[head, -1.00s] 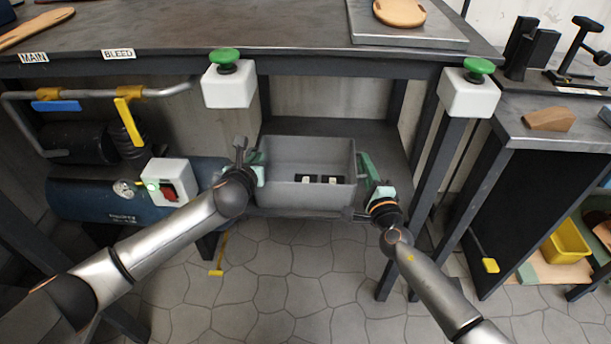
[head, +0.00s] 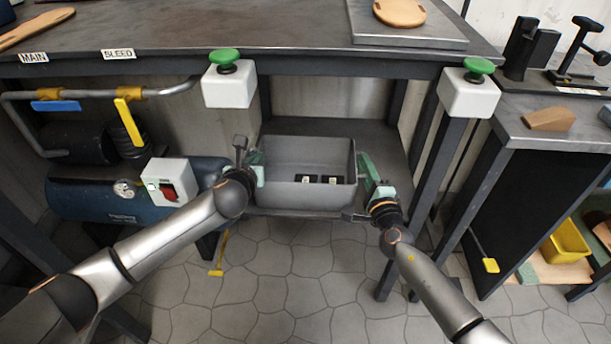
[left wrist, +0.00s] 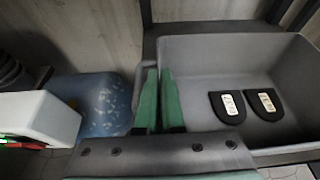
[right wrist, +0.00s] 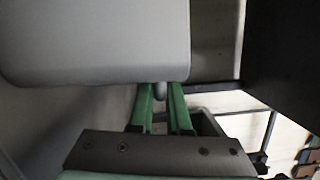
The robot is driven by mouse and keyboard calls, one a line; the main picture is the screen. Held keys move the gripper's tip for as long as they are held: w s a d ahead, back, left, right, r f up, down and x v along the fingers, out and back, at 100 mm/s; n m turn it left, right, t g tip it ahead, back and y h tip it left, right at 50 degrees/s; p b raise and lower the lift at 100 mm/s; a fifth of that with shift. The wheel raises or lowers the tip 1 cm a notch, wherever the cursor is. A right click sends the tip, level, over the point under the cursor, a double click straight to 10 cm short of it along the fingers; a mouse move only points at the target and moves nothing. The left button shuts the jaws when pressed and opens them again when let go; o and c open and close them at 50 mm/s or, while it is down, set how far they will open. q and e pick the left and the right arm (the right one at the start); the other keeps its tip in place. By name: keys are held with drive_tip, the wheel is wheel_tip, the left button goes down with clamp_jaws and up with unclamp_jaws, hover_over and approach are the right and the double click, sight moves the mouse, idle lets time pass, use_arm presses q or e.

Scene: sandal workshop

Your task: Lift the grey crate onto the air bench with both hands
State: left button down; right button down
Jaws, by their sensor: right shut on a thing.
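The grey crate (head: 308,198) sits on the shelf under the air bench (head: 190,32). Two black pads with white labels lie in it, also seen in the left wrist view (left wrist: 226,107). My left gripper (head: 254,160) is at the crate's left end. In the left wrist view its green fingers (left wrist: 160,95) stand close together at the left wall, and their grip is unclear. My right gripper (head: 367,170) is at the right end. In the right wrist view its fingers (right wrist: 161,98) are shut on a small grey grip of the crate, mostly hidden between them.
White boxes with green buttons (head: 229,86) (head: 469,92) hang at the bench's front edge, above the crate's sides. A blue tank (head: 90,197) lies left of the crate. A metal plate (head: 400,33) with a wooden sole (head: 399,12) lies on the bench top; its middle is clear.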

use_arm(q)
drive_tip(key=shift+r, duration=0.15)
use_arm(e)
drive_tip(key=shift+r, duration=0.2)
